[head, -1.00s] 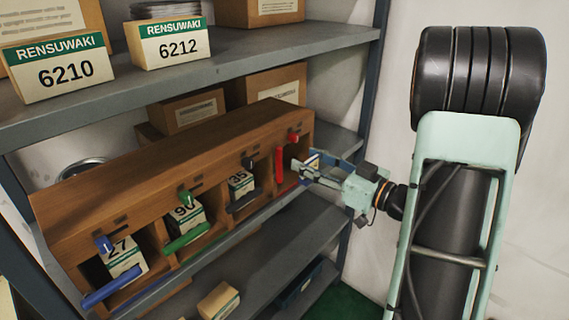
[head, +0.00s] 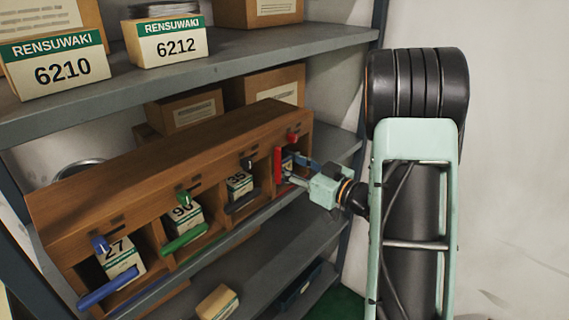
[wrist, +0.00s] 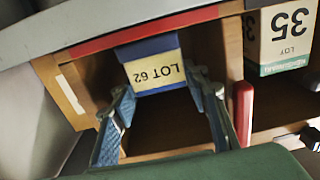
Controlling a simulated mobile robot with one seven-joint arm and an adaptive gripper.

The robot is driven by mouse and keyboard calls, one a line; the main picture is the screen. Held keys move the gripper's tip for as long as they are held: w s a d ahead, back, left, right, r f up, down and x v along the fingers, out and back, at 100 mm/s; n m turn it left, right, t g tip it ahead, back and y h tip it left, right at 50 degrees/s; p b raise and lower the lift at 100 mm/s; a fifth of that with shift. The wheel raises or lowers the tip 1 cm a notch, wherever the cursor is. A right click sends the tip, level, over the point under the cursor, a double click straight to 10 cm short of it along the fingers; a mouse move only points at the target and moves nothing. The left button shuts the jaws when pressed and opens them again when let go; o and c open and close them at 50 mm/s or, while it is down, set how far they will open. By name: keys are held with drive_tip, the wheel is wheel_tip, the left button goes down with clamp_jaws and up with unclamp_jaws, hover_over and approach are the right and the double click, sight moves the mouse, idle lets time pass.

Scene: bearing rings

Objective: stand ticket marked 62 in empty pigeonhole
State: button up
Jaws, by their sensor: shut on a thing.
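The ticket marked LOT 62 (wrist: 154,72), cream with a blue band, is held between the fingers of my gripper (wrist: 163,93). Its lettering is upside down in the wrist view. It is at the mouth of the red-marked pigeonhole (wrist: 170,138), which shows no other ticket; how deep it sits is unclear. In the head view my gripper (head: 289,171) reaches from the right into the rightmost compartment of the wooden rack (head: 150,165), largely hiding the ticket. The red bar (head: 278,165) stands upright at that opening's left side.
Tickets 27 (head: 117,252), 90 (head: 182,212) and 35 (head: 238,184) stand in the other pigeonholes, with blue, green and black bars across their fronts. A shelf (head: 200,72) with boxes lies above. A shelf upright (head: 362,130) is close behind my wrist.

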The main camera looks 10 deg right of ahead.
drive_tip(key=shift+f, duration=0.15)
drive_tip(key=o, duration=0.9)
drive_tip(key=shift+r, duration=0.2)
drive_tip(key=v, duration=1.2)
